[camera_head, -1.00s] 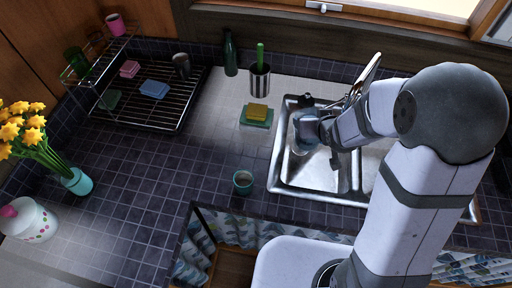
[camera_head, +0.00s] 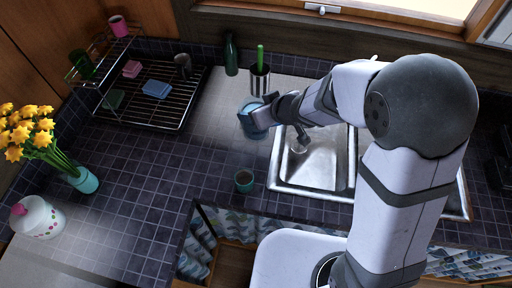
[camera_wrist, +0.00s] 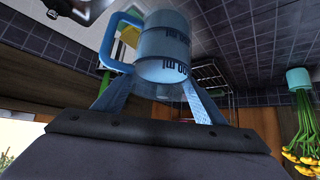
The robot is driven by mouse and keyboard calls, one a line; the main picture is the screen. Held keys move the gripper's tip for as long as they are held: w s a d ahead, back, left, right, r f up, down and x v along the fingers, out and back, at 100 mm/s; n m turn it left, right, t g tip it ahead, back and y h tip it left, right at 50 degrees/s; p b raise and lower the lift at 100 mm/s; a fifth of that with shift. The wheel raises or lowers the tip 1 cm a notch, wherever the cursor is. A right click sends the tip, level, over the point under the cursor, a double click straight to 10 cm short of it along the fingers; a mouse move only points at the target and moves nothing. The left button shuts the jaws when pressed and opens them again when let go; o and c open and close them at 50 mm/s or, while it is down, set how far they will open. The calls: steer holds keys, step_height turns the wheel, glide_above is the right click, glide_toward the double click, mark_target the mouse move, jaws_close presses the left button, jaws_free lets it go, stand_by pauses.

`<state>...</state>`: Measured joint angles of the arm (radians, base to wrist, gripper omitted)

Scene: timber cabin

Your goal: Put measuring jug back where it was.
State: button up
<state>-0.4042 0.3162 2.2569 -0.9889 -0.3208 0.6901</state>
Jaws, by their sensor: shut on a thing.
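The measuring jug (camera_head: 256,124) is light blue with a handle. In the head view it is over the counter just left of the sink (camera_head: 278,180). My gripper (camera_head: 270,110) is shut on it from the right. In the wrist view the jug (camera_wrist: 165,45) sits between the two fingers (camera_wrist: 160,95), with printed marks on its side and its blue handle at the left. It looks clear of the counter, but its exact height is hard to tell.
A striped utensil holder (camera_head: 259,80) and a green bottle (camera_head: 231,55) stand behind the jug. A dish rack (camera_head: 150,108) is at the left. Tiled counter at left-centre is clear.

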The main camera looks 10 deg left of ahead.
steer(key=shift+a+f+b, duration=0.1)
steer(key=shift+f+b, duration=1.2)
steer(key=shift+f, duration=3.6)
steer(key=shift+f+b, duration=0.15)
steer(key=shift+b, duration=0.25)
steer(key=o, duration=2.1)
steer(key=shift+s+f, duration=0.1)
steer(key=shift+c, duration=0.2)
steer(key=shift+r, duration=0.25)
steer(key=p+v, duration=0.1)
steer(key=v, duration=1.1)
steer(key=shift+p, duration=0.4)
